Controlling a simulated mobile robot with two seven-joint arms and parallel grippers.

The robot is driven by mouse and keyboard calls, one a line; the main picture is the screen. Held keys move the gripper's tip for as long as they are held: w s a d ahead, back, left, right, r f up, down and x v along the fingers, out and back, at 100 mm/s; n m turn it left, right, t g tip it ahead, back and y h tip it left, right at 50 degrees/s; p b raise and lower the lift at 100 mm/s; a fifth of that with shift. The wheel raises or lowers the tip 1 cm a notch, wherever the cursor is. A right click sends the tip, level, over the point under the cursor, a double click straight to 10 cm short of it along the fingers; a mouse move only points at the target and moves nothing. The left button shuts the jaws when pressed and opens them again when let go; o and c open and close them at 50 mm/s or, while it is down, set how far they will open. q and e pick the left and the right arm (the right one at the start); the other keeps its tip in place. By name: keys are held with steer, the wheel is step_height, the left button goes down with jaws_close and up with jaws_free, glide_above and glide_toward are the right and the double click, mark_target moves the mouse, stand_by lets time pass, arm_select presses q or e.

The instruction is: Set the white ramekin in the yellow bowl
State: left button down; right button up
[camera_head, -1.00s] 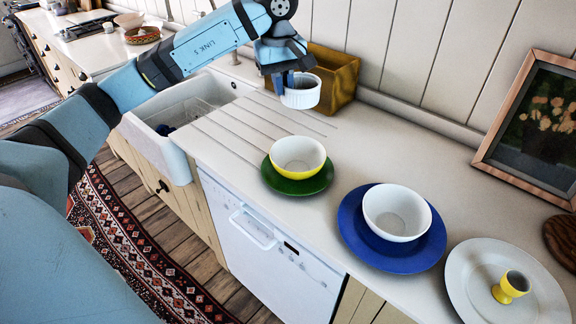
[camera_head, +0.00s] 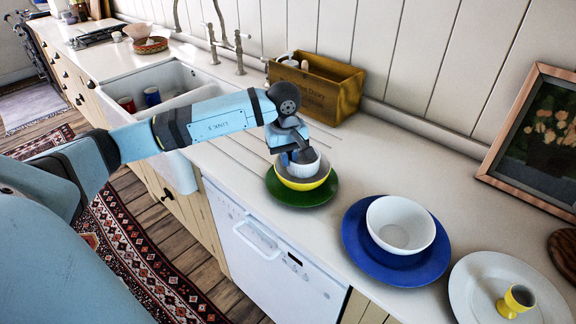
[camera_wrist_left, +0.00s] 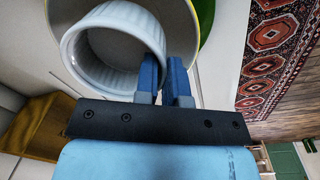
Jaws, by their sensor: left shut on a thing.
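The white ramekin (camera_head: 303,166) is at the yellow bowl (camera_head: 303,183), inside its rim as seen in the head view. The bowl stands on a green plate (camera_head: 320,197). My left gripper (camera_head: 298,155) is shut on the ramekin's wall. In the left wrist view the blue fingers (camera_wrist_left: 164,80) pinch the near rim of the ramekin (camera_wrist_left: 112,50), with the bowl's rim around it. Whether the ramekin touches the bowl's bottom is hidden. My right gripper is in neither view.
A white bowl (camera_head: 400,224) on a blue plate (camera_head: 361,250) stands to the right. Beyond it is a pale plate (camera_head: 475,285) with a yellow egg cup (camera_head: 515,300). A wooden crate (camera_head: 335,92) stands behind, and the sink (camera_head: 185,82) is to the left.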

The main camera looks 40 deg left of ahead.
arm_select(q)
step_height(320, 180, down, 3)
steer(key=shift+f, duration=0.15)
steer(key=shift+f+b, duration=0.35)
steer(key=c, duration=1.6)
jaws_free()
steer(key=shift+o, duration=0.5)
steer(key=shift+r, duration=0.1)
